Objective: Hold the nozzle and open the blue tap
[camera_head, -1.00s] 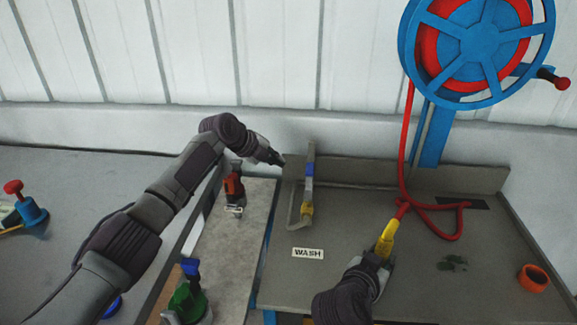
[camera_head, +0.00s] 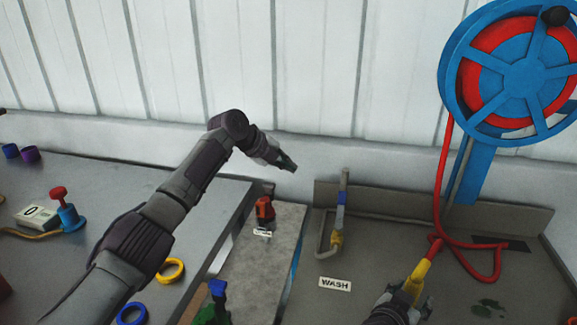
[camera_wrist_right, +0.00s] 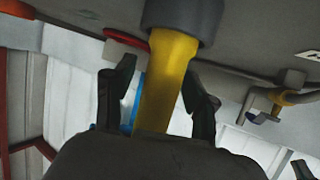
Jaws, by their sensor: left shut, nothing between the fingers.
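The blue tap (camera_head: 340,198) sits on an upright grey pipe with a yellow fitting at the back left of the wash bench. The pipe and tap also show at the right of the right wrist view (camera_wrist_right: 258,117). My left gripper (camera_head: 290,166) is shut and empty, up and to the left of the tap, apart from it. The yellow nozzle (camera_head: 418,278) is on the end of the red hose. My right gripper (camera_head: 402,299) is shut on it above the bench. In the right wrist view, the nozzle (camera_wrist_right: 166,85) lies between its two fingers.
The wash bench (camera_head: 370,255) has a WASH label (camera_head: 335,284). A blue and red hose reel (camera_head: 515,75) stands at the back right, its red hose (camera_head: 440,180) hanging down. A red tool (camera_head: 264,208) and a green bottle with blue top (camera_head: 215,305) stand left of the bench.

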